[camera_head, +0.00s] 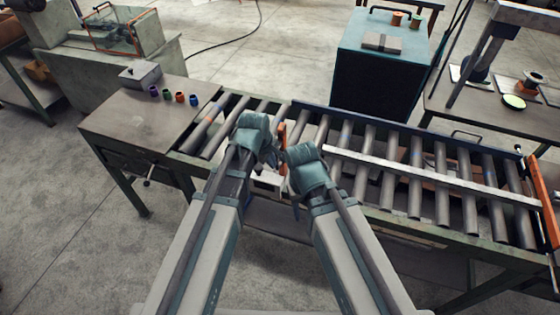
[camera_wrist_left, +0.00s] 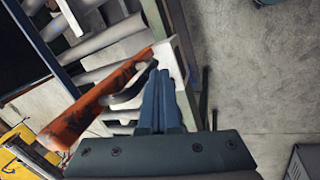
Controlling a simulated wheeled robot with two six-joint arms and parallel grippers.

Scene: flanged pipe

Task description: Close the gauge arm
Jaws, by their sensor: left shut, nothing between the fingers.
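The orange, worn gauge arm (camera_wrist_left: 100,100) runs diagonally across the left wrist view, with a dark curved handle (camera_wrist_left: 130,92) on its side. In the head view only a short orange piece of it (camera_head: 283,136) shows between my two wrists. My left gripper (camera_wrist_left: 163,75) is shut and empty. Its fingertips are close beside the handle and the upper end of the arm; I cannot tell whether they touch. In the head view my left gripper is largely hidden by its wrist. My right wrist is beside it, and its fingers cannot be made out.
The roller conveyor (camera_head: 450,178) extends right, with a pale rail along it and another orange bar (camera_head: 543,205) at its far end. A side table (camera_head: 125,115) at left holds a grey box (camera_head: 140,75) and several small coloured cylinders. A teal cabinet (camera_head: 380,80) stands behind.

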